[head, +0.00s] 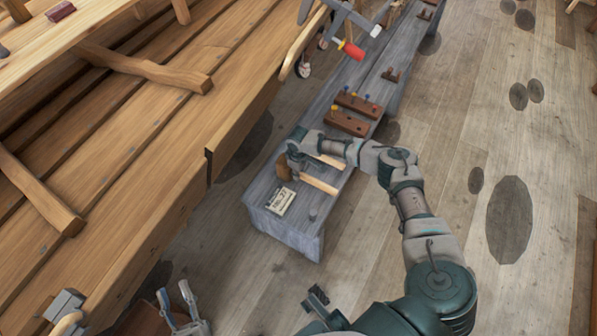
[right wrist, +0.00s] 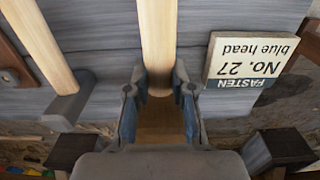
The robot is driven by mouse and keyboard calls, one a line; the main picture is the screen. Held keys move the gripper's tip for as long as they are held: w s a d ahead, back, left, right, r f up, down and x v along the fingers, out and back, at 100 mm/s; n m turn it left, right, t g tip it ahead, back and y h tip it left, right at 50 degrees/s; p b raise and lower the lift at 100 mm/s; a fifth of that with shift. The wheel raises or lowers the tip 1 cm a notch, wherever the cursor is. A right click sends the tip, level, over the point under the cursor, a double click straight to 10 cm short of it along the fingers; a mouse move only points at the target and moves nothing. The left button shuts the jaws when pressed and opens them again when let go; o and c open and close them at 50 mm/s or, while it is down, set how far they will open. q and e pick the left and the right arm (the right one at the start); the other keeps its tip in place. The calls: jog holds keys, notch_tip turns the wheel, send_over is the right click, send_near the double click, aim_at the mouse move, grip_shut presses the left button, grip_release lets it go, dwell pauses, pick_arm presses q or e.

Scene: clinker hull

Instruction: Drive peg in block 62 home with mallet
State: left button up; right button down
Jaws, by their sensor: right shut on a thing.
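My right gripper (head: 292,160) is at the near end of the grey bench. In the right wrist view its fingers (right wrist: 158,85) are shut on a wooden mallet, with the pale handle (right wrist: 157,40) extending forward and the brown head (right wrist: 160,122) between the fingers. The mallet handle (head: 320,185) lies low over the bench top. Two brown blocks (head: 345,123) (head: 360,104) sit further along the bench with blue- and yellow-headed pegs standing in them. Their numbers are too small to read. My left gripper (head: 178,308) is at the bottom left, fingers apart, seemingly empty.
A card (right wrist: 253,60) reading "FASTEN No. 27 blue head" lies on the bench (head: 285,233). A second tool with a pale handle and grey head (right wrist: 70,105) lies beside the mallet. The planked hull (head: 140,130) rises left.

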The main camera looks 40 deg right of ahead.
jog(key=shift+s+d+f, duration=0.15)
jog(key=shift+d+f, duration=0.1)
jog(key=shift+d, duration=0.25)
jog(key=shift+a+r, duration=0.1)
jog(key=shift+a, duration=0.1)
jog(key=shift+r, duration=0.2)
jog(key=shift+r+p, duration=0.4)
jog(key=shift+p, duration=0.15)
pick_arm(q)
jog(key=shift+s+d+r, duration=0.1)
jog(key=shift+d+r, duration=0.1)
jog(key=shift+r, duration=0.25)
jog(key=shift+s+d+r, duration=0.1)
jog(key=shift+d+r, duration=0.1)
jog(key=shift+r, duration=0.25)
jog(key=shift+w+a, duration=0.1)
pick_arm(e)
jog(key=shift+r, duration=0.1)
